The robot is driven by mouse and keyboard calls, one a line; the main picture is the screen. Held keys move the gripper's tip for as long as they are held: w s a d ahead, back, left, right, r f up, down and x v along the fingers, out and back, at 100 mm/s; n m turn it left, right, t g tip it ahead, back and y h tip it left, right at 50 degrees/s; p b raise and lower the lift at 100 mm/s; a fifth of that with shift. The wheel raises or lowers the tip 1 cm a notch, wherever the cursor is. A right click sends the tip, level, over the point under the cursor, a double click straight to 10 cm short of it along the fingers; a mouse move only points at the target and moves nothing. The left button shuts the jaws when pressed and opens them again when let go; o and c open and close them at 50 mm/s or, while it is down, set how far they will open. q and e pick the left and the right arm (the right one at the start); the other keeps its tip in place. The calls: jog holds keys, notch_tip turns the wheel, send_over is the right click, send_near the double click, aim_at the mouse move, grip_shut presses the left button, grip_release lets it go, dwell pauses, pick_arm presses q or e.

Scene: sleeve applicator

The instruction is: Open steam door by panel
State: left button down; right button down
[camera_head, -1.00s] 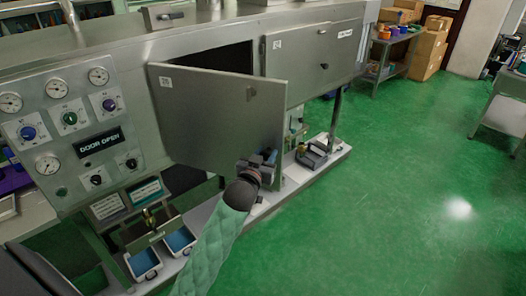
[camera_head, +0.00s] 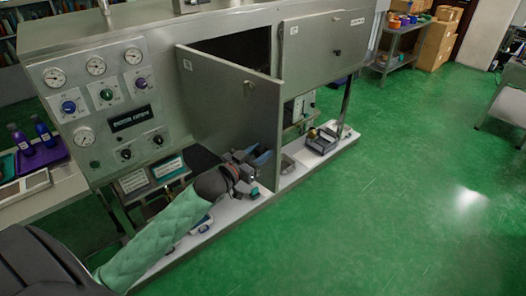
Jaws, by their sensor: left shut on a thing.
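The steam door (camera_head: 225,105) is a grey metal panel in the front of the steel machine. It stands open, swung out from its left side, with a dark opening (camera_head: 245,48) showing above and behind it. My left gripper (camera_head: 250,160) is at the lower part of the panel near its free right edge and is shut on it; the exact contact is partly hidden by my wrist. The green-sleeved left arm reaches in from the lower left. My right gripper is not in view.
A gauge panel (camera_head: 107,100) with knobs and a small dark display (camera_head: 131,118) is left of the door. A second, closed door (camera_head: 325,48) is to the right. A white lower ledge (camera_head: 290,178) carries small items. Green floor to the right is clear.

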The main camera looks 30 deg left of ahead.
pick_arm(q)
jog(key=shift+s+a+h, duration=0.3)
jog(key=shift+s, duration=0.4)
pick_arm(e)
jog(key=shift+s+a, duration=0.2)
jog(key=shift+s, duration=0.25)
pick_arm(q)
jog(key=c, duration=1)
grip_release()
